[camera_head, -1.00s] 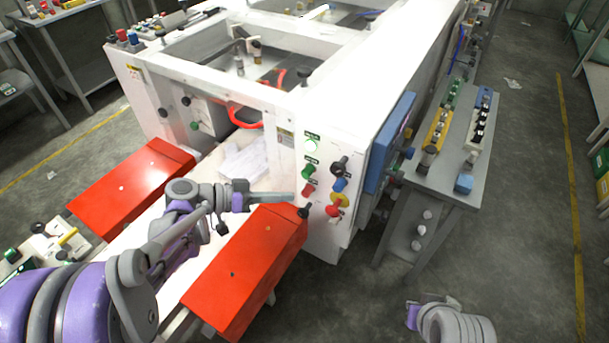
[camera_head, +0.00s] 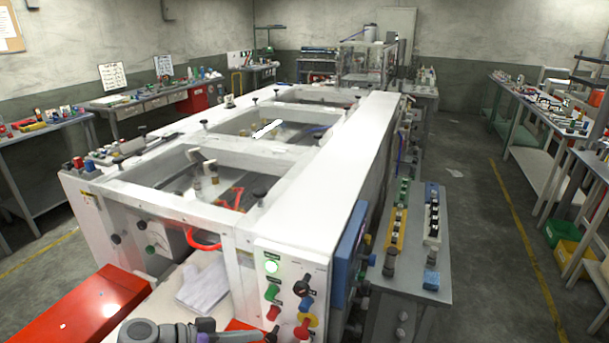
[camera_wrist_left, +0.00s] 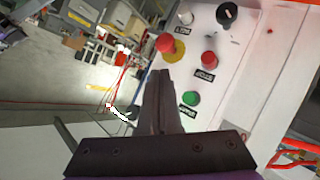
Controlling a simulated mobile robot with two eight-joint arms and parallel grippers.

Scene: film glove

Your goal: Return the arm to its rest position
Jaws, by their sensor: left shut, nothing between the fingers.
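My left gripper (camera_head: 256,335) shows at the bottom edge of the head view, low in front of the white machine's button panel (camera_head: 290,262). In the left wrist view my left gripper (camera_wrist_left: 160,75) has its two dark fingers together with nothing between them. They point toward the panel, which carries a red button (camera_wrist_left: 166,43) on a yellow ring, another red button (camera_wrist_left: 208,59), a green button (camera_wrist_left: 191,98) and a black knob (camera_wrist_left: 227,14). I cannot tell the exact gap to the panel. Most of the left arm is below the head view. My right gripper is not in view.
The long white machine (camera_head: 345,150) fills the middle. A red box (camera_head: 80,310) is at lower left, and a white glove-like item (camera_head: 203,287) lies beside the panel. A grey side table (camera_head: 412,285) stands right of the machine. The floor (camera_head: 480,260) further right is clear.

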